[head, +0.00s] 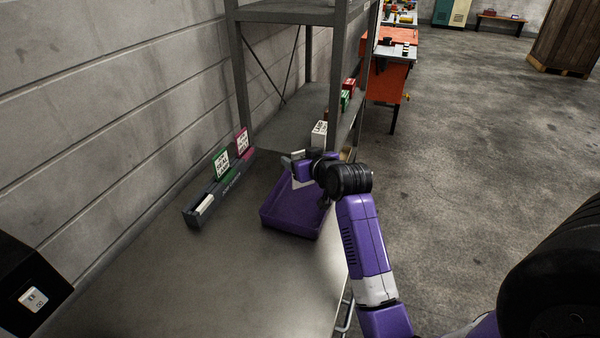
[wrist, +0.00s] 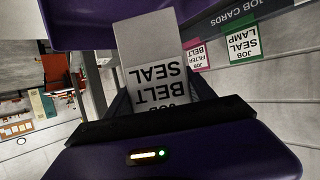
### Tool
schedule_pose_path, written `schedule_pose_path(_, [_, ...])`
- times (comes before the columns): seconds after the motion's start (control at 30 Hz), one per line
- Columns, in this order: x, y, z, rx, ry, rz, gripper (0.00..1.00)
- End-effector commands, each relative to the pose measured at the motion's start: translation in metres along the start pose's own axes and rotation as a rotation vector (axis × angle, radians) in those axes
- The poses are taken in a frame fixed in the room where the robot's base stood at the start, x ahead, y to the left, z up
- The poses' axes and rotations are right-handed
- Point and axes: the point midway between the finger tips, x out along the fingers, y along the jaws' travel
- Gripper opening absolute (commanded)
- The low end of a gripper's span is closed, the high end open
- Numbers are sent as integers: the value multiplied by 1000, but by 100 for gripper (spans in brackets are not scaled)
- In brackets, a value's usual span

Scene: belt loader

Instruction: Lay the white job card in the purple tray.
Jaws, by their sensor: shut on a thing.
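My gripper (head: 292,161) is shut on the white job card, which is lettered "JOB BELT SEAL" and fills the middle of the wrist view (wrist: 152,62). In the head view only a pale bit of the card (head: 300,183) shows below the gripper. The purple tray (head: 287,222) lies on the grey bench top. My gripper and the card are above its far part. The tray's far right corner is hidden behind my arm. I cannot tell whether the card touches the tray.
A dark job-card rack (head: 222,190) stands left of the tray by the wall, holding a green card (head: 221,163) and a pink card (head: 242,142). A metal shelf (head: 285,128) rises behind, with a white box (head: 319,133) on it. The bench in front of the tray is clear.

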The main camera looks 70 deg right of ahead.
Motion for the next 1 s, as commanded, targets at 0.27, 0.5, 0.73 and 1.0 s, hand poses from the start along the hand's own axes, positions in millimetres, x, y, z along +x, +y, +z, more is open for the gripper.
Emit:
schedule_pose_path(0.27, [11,0,27,0,-4,1,23])
schedule_pose_path(0.5, [19,0,45,0,1,1,23])
schedule_pose_path(0.73, [19,0,45,0,1,1,23])
schedule_pose_path(1.0, [20,0,48,0,0,1,85])
